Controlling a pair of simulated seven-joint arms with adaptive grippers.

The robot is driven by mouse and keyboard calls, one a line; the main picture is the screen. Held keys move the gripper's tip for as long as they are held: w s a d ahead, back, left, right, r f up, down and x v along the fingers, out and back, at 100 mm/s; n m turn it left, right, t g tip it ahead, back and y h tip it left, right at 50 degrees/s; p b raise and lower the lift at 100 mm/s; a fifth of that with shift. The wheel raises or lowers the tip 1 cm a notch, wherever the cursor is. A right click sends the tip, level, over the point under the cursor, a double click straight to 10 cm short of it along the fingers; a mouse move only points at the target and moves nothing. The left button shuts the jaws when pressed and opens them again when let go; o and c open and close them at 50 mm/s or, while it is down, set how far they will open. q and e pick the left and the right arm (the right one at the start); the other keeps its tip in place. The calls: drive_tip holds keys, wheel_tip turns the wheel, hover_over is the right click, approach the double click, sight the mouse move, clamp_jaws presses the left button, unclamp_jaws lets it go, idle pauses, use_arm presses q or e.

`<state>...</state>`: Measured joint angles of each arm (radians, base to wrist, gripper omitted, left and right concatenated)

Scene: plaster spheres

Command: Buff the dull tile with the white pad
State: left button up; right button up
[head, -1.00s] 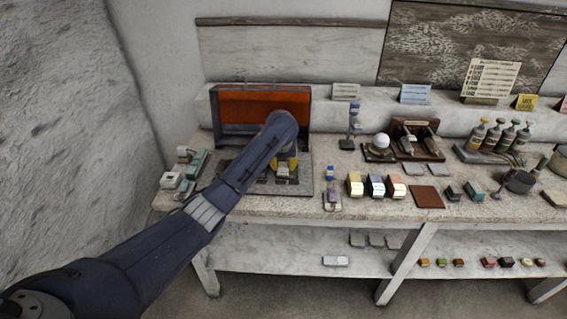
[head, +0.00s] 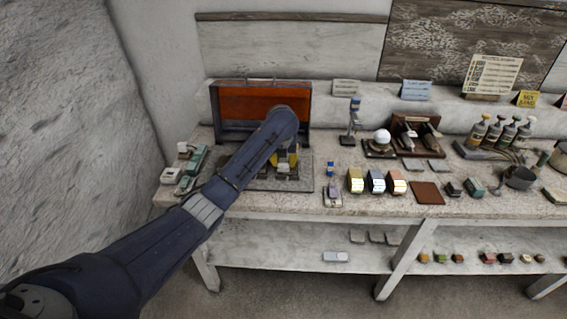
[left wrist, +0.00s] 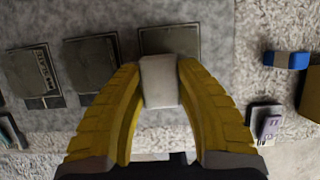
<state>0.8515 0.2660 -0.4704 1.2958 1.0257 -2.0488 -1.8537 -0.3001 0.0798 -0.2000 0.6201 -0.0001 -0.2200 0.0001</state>
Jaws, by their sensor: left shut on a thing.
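My left gripper (left wrist: 160,85) has yellow fingers and is shut on the white pad (left wrist: 160,78), a pale block. The pad overlaps the near edge of a grey-green tile (left wrist: 183,40) in the left wrist view; I cannot tell whether it touches. A second tile (left wrist: 90,63) lies to its left and a third (left wrist: 35,75) farther left. I cannot tell which tile is dull. In the head view, my left gripper (head: 287,158) is over the grey mat (head: 302,184), partly hidden by my arm. My right gripper is not in view.
An open red-orange panel (head: 240,112) stands behind the mat. Small boxes (head: 197,157) sit at the bench's left end. A blue-topped item (left wrist: 286,60) and yellow, blue and orange blocks (head: 376,182) stand right of the mat. A lower shelf (head: 290,258) runs below.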

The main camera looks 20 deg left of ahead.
use_arm(q)
drive_tip(key=shift+w+a+r, duration=0.15)
drive_tip(key=shift+w+r, duration=0.25)
drive_tip(key=shift+w, duration=0.1)
drive_tip(key=shift+r, duration=0.1)
drive_tip(key=shift+r, duration=1.2)
drive_tip(key=shift+r, duration=0.1)
drive_tip(key=shift+r, duration=1.9)
